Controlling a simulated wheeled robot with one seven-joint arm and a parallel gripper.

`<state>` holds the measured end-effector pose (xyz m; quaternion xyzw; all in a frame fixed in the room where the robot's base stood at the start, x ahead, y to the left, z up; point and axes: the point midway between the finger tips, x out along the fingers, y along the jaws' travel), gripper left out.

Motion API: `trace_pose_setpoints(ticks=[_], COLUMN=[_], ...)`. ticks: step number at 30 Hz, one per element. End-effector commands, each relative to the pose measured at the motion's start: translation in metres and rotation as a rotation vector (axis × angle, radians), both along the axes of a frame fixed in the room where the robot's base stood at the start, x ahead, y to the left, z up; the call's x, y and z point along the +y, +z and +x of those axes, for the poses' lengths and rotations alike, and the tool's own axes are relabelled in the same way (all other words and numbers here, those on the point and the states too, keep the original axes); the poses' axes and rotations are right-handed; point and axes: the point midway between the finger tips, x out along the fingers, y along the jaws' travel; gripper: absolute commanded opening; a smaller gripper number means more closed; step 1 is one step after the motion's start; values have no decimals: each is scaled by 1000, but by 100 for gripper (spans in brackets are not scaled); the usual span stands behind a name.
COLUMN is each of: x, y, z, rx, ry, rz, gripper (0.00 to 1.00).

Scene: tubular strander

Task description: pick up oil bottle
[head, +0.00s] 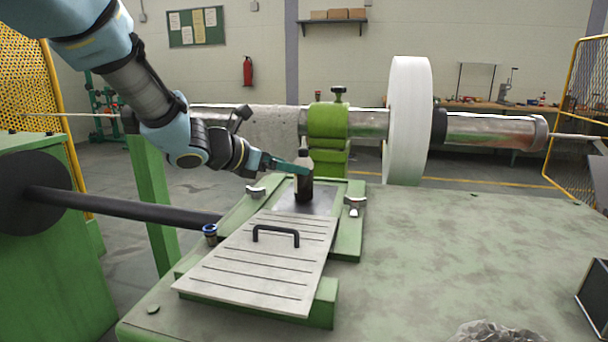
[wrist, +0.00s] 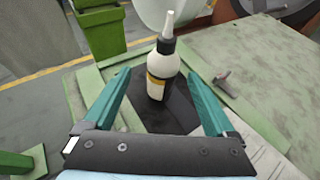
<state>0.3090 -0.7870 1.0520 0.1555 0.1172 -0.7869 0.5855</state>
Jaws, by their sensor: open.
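In the head view, the bottle (head: 304,189) looks mostly dark and is partly covered by a teal finger. My gripper (head: 300,167) reaches in from the left at the bottle's upper part. In the wrist view, the open jaws of my gripper (wrist: 157,76) are on either side of the bottle, with visible gaps at both sides.
A slotted metal cover with a black handle (head: 275,231) lies in front of the bottle. Wing clamps (head: 354,205) flank the plate. A green bearing block (head: 328,120), shaft and white disc (head: 408,120) stand behind. The green tabletop (head: 460,235) at right is largely clear.

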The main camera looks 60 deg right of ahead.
Motion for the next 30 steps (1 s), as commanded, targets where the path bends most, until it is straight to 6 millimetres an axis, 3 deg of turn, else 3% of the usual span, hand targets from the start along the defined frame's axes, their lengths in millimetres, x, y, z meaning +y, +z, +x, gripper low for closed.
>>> trace_pose_setpoints(ticks=[13,23,30], x=[-42,-47,-47], y=[-19,-23,-23], z=[-18,-20,-20], rx=[-2,-3,-3], ry=[1,1,1], rz=[2,0,0], gripper=[90,90,64])
